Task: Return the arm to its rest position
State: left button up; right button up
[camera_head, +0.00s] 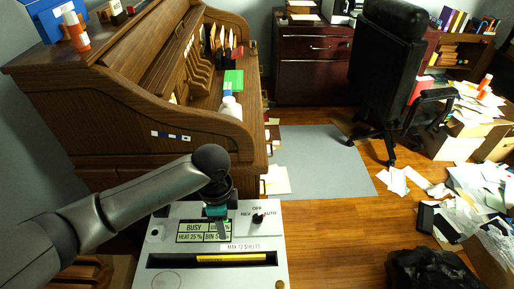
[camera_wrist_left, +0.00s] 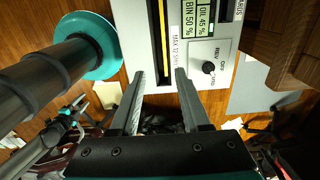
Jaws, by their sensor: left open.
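My left arm comes in from the left in the head view. Its gripper (camera_head: 218,228) is over the shredder's top, in front of the display and left of the black switch knob (camera_head: 257,218). In the left wrist view the two fingers (camera_wrist_left: 162,76) are apart with nothing between them. They point at the shredder (camera_wrist_left: 132,22) near its paper slot, and the knob (camera_wrist_left: 208,67) lies just right of them, not gripped. The shredder (camera_head: 154,234) has a display reading BUSY.
A wooden roll-top desk (camera_head: 139,129) stands close behind the shredder. Papers (camera_head: 482,196) litter the floor at right, and a black bag (camera_head: 430,270) lies at the front right.

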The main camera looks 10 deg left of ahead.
pick_arm(q)
jog(key=s+d+n+t+h, duration=0.2)
jog(key=s+d+n+h, duration=0.15)
jog(key=s+d, duration=0.4)
jog(key=s+a+r+n+t+y, duration=0.2)
jog(key=s+a+n+y, duration=0.1)
jog(key=s+a+n, duration=0.6)
notch_tip(320, 180, down, 22)
jog(key=g, duration=0.2)
jog(key=s+a+f+g+b, duration=0.1)
jog(key=s+a+f, duration=0.1)
jog(key=s+f, duration=1.3)
jog(key=shift+s+f+b, duration=0.35)
jog(key=shift+f, duration=0.15)
